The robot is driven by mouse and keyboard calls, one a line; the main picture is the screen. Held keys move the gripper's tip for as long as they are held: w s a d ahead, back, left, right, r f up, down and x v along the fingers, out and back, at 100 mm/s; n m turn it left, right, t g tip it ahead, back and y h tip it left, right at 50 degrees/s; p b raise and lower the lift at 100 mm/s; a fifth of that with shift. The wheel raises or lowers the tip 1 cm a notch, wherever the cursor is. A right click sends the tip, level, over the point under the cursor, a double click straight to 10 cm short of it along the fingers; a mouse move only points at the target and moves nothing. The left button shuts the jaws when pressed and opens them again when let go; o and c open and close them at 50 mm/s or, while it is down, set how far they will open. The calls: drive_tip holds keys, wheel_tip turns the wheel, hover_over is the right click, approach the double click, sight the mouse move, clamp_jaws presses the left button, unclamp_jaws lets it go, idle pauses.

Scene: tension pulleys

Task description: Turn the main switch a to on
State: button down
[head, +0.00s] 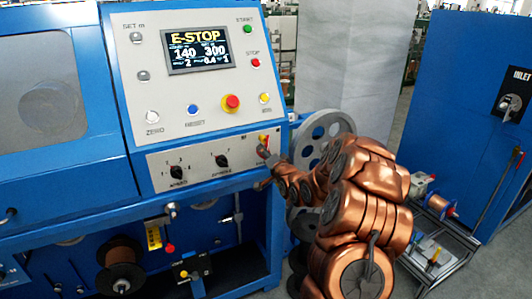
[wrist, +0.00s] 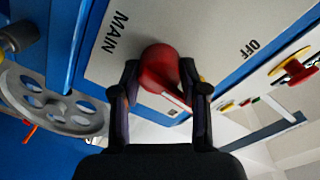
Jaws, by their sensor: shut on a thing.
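The main switch is a red knob (wrist: 158,66) on a light grey panel marked MAIN and OFF in the wrist view. In the head view the switch (head: 263,139) is a small red and yellow spot at the lower panel's right end, partly hidden by my gripper (head: 264,153). In the wrist view my gripper (wrist: 160,80) has one dark finger on each side of the red knob and is shut on it. The knob has a pale mark on its lower right side. The ON label does not show.
The control panel's display (head: 198,51) reads E-STOP. A red emergency button (head: 232,102) on a yellow base sits above the switch. Two black dials (head: 221,161) are left of it. A grey spoked pulley (head: 322,135) stands close to its right, behind my arm.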

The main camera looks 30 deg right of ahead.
drive_tip(key=shift+d+r, duration=0.1)
drive_tip(key=shift+r, duration=0.05)
idle(0.4)
drive_tip(key=c, duration=0.6)
unclamp_jaws()
drive_tip(key=s+a, duration=0.1)
drive_tip(key=s, duration=1)
drive_tip(key=shift+s+a, duration=0.3)
drive_tip(key=shift+s, duration=0.1)
drive_tip(key=shift+r, duration=0.1)
